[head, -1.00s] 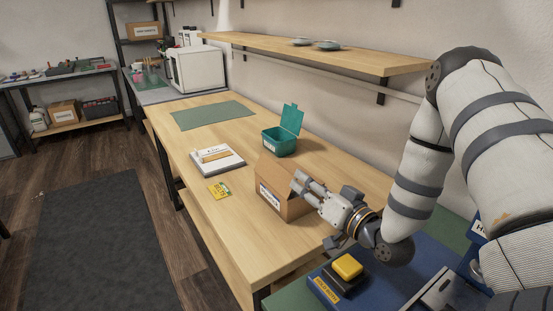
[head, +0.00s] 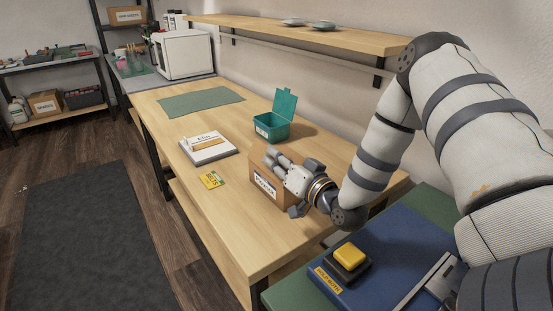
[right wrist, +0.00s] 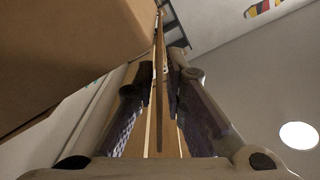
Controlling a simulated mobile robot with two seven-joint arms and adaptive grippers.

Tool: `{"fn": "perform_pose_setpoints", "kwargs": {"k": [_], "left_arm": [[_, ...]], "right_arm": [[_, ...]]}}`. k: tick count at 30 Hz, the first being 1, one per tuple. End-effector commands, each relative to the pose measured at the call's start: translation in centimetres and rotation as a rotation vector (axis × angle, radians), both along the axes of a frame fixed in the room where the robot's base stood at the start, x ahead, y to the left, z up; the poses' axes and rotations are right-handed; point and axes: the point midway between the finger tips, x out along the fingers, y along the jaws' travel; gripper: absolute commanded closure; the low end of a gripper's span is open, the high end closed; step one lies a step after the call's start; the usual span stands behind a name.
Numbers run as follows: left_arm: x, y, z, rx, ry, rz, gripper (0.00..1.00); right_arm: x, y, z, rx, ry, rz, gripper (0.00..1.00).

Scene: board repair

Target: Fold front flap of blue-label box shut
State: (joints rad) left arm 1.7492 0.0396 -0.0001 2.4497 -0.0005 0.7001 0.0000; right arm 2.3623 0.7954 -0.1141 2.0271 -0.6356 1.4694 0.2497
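The brown cardboard box (head: 262,198) stands on the wooden table, with a white label with dark print on its front. My right gripper (head: 270,156) is over the box top and hides most of the top and its flaps, so I cannot tell how the front flap lies. In the right wrist view, cardboard (right wrist: 70,45) fills the upper left, close beside the fingers. The right fingers (right wrist: 160,80) look narrowly apart, with a thin brown strip seen edge-on between them; I cannot tell whether they touch it. My left gripper is out of view.
A teal box (head: 272,128) with its lid up stands behind the cardboard box. A white pad (head: 208,150) and a yellow card (head: 212,180) lie to its left. A blue case with a yellow-topped block (head: 349,257) is at front right. A shelf (head: 310,37) hangs above.

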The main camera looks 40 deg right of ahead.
Motion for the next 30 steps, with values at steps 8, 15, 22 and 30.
{"fn": "perform_pose_setpoints", "kwargs": {"k": [8, 15, 22, 30], "left_arm": [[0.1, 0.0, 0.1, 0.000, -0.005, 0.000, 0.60], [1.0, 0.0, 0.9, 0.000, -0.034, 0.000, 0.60], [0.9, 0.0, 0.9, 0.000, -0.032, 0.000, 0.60], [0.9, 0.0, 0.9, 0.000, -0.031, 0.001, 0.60]], "right_arm": [[-0.1, -0.1, 0.0, 0.023, -0.003, -0.001, 1.00], [-0.2, -1.3, -0.8, 0.328, -0.037, -0.002, 1.00], [-0.2, -1.4, -1.1, 0.373, -0.038, 0.000, 1.00], [-0.2, -1.4, -1.1, 0.371, -0.038, 0.000, 0.78]]}}
